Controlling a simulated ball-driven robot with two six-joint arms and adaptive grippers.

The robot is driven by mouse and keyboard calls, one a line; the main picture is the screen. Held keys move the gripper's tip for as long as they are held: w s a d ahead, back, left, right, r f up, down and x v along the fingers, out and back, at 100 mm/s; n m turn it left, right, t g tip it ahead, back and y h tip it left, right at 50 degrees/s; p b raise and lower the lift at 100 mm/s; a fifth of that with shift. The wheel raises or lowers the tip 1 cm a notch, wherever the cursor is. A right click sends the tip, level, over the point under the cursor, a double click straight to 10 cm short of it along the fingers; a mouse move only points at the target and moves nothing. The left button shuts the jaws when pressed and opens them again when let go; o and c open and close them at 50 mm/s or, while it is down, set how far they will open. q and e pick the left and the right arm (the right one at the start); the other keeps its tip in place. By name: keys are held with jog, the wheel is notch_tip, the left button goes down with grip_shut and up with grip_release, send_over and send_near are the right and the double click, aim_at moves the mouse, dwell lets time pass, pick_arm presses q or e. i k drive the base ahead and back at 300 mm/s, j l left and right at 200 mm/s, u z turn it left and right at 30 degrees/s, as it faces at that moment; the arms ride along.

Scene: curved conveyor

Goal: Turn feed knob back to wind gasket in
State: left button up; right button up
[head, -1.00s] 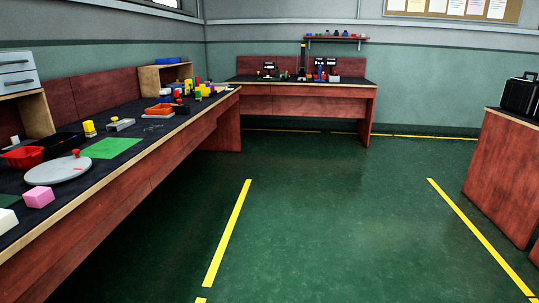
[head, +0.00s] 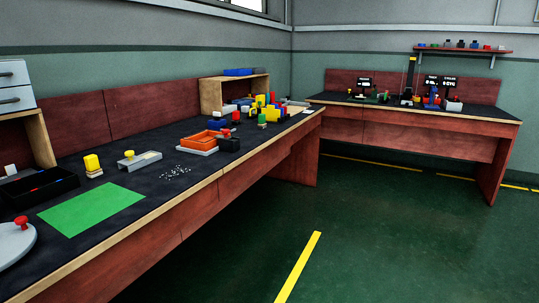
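Neither of my grippers is in view. I cannot make out a feed knob or a gasket with certainty. A red knob (head: 21,222) stands on a grey round disc (head: 14,243) at the lower left, cut off by the picture edge. On the far bench stand small devices with dark displays, one at the left (head: 364,83) and a pair at the right (head: 440,82), near a tall dark post (head: 411,78). Their details are too small to tell.
The long left bench (head: 100,245) holds a green mat (head: 92,209), a black tray (head: 40,188), an orange tray (head: 202,141) and many coloured parts. The far bench (head: 420,118) closes the corner. The green floor (head: 400,240) with yellow lines is clear.

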aim_at(217, 116)
jog(key=i+l+u, duration=0.9)
jog(key=u, duration=0.25)
jog(key=i+l+u, duration=0.2)
jog(key=u, duration=0.25)
jog(key=i+l+u, duration=0.1)
jog(key=l+u, duration=0.15)
jog(key=u, duration=0.15)
